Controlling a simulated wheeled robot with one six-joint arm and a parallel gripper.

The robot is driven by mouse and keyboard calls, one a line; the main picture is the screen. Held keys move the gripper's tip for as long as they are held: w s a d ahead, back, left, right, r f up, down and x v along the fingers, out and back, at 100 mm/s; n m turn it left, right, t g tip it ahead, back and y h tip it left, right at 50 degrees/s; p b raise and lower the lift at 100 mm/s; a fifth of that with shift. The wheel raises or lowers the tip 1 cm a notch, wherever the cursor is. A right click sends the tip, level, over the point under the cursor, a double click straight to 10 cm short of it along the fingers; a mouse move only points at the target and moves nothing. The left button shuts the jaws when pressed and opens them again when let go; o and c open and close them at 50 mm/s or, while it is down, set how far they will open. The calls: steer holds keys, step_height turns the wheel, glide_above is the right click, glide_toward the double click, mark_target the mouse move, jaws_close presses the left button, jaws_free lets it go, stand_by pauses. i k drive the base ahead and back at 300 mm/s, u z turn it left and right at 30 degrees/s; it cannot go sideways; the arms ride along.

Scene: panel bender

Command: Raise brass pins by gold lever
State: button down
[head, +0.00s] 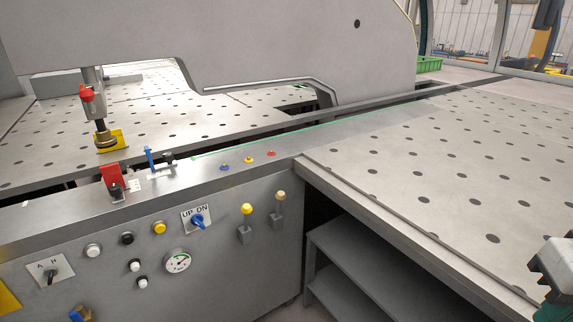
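Two levers stand side by side on the front panel, right of the UP/DN switch. The left lever (246,221) has a bright yellow-gold knob; the right lever (280,207) has a paler, tan knob. Both stand upright in grey brackets. I cannot make out any brass pins for certain; the perforated tables show only dark holes. A part of my gripper (553,270), pale grey with green below, enters at the lower right edge. It is cut off by the frame, over the right table and well apart from the levers. Its fingers cannot be judged.
The right perforated table (440,165) is clear, with a sharp front edge above open shelves (350,255). The front panel carries the blue UP/DN switch (197,221), buttons and a gauge (177,261).

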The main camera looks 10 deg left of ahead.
mark_target(281, 196)
steer(key=i, duration=0.35)
steer(key=u, duration=0.9)
steer(key=i, duration=0.5)
steer(key=z, duration=0.05)
